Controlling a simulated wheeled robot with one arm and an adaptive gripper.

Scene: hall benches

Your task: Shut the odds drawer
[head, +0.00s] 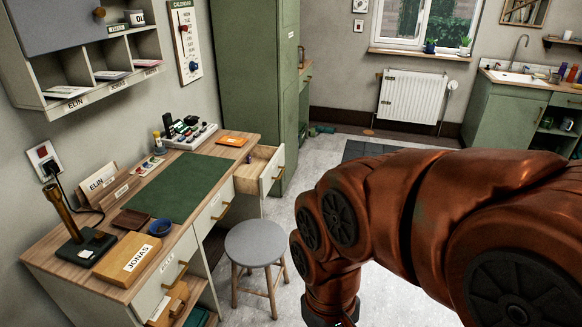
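A desk drawer (271,172) stands pulled open at the far right end of the wooden desk (104,235). It has a pale front with a brass-coloured handle and a wooden inside, of which a little shows. I cannot read a label on it, so I cannot confirm that it is the odds drawer. The other desk drawer fronts, one in the middle (213,207) and one nearer, look shut. My copper-coloured arm fills the lower right and bends down past the bottom edge. My gripper is out of view.
A round grey stool (255,243) stands before the desk, near the open drawer. A tall green cabinet (255,80) stands behind the drawer. Pale floor lies between stool and arm. A radiator (412,97) and a sink counter (505,115) are at the back.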

